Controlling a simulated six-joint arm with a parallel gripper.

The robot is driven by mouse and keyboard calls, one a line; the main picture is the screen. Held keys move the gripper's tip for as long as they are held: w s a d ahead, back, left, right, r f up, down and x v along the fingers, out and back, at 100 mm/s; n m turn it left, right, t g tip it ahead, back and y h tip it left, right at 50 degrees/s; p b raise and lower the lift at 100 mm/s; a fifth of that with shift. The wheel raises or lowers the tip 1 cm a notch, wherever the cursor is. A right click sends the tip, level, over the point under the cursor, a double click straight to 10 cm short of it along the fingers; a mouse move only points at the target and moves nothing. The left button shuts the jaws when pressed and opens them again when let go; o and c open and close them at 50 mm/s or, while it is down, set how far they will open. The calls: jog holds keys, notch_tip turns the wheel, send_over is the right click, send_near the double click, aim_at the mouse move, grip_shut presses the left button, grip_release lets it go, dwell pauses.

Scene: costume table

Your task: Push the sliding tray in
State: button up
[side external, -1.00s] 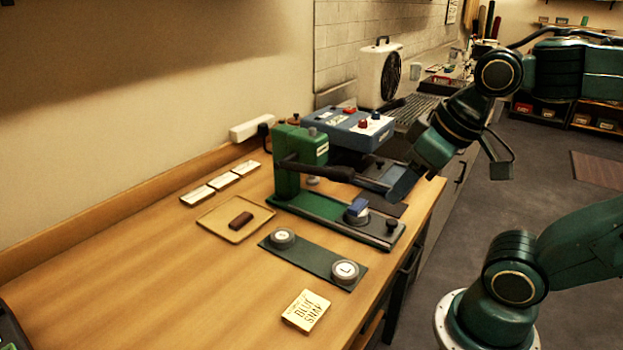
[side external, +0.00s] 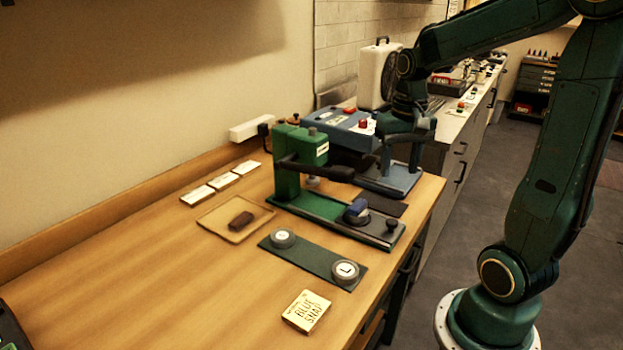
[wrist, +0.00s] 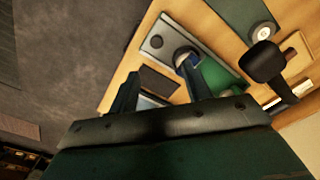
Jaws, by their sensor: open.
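The green press (side external: 290,165) stands on the table with a long dark lever. Its sliding tray (side external: 378,235) sticks out toward the table's front edge, with a dark knob (side external: 391,224) at its outer end and a round die carrying a blue piece (side external: 357,208). In the wrist view the tray's grey end (wrist: 157,42) shows beyond my fingertips. My gripper (side external: 400,172) is open and points down behind the tray, over the blue-grey base of the blue machine. It also shows in the wrist view (wrist: 160,72), with nothing seen held and apart from the tray.
The blue machine (side external: 340,127) stands behind the press. A dark mat (side external: 386,203) lies between my gripper and the tray. A green plate with two round dies (side external: 312,258), a card box (side external: 306,311) and a tan tray with a brown block (side external: 222,228) lie nearer.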

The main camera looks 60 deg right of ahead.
aim_at(392, 221)
jog(key=shift+d+f, duration=0.3)
jog(key=shift+d, duration=0.25)
jog(key=shift+f, duration=6.9)
jog(key=shift+c, duration=0.4)
jog(key=shift+w, duration=0.1)
grip_shut()
